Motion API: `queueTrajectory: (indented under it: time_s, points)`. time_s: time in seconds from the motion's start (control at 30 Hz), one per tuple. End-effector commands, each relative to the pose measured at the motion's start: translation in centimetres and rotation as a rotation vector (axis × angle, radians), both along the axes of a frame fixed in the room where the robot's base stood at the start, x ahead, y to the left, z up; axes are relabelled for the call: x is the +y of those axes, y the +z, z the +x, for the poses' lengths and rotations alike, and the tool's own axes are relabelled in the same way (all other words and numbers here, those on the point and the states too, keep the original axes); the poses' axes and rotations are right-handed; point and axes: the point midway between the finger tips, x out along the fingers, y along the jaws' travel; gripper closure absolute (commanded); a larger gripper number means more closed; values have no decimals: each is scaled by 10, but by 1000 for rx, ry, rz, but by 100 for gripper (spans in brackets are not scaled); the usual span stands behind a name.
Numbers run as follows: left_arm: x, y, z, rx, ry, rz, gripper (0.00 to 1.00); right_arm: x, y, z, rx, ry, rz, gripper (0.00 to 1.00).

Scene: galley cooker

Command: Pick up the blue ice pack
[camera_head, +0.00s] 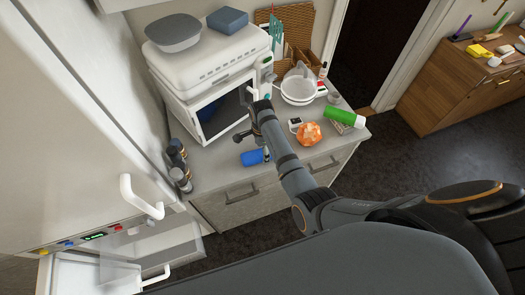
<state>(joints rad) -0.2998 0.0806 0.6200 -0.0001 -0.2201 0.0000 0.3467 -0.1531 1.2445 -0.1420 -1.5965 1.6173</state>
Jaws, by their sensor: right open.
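A small bright blue item (253,157), which looks like the ice pack, lies near the front edge of the grey counter. My right arm reaches in from the lower right. My right gripper (245,114) is open and empty in front of the open microwave, above and beyond the blue item in the picture. My arm passes just to the right of the blue item, and a gap shows between the gripper and it. My left gripper is out of view.
The white microwave (212,62) carries a grey bowl (173,32) and a dark blue box (227,19). Dark jars (179,166) stand at left. An orange faceted object (308,134), a green-and-white bottle (344,117) and pans (298,90) crowd the counter's right.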

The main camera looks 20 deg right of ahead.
Motion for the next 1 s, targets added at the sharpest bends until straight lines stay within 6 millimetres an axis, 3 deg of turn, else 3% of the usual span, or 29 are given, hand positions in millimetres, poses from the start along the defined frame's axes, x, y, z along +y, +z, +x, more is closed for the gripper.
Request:
queueTrajectory:
  time_s: [0.1,0.37,0.83,1.0]
  points:
    - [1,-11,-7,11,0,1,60,2,-20,-8,-1,-7,-2,19]
    - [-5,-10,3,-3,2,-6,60,3,-23,-10,-2,-10,-2,19]
    - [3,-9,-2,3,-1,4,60,3,-23,-10,-1,-10,-2,80]
    - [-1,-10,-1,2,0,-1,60,2,-24,-10,0,-10,-3,82]
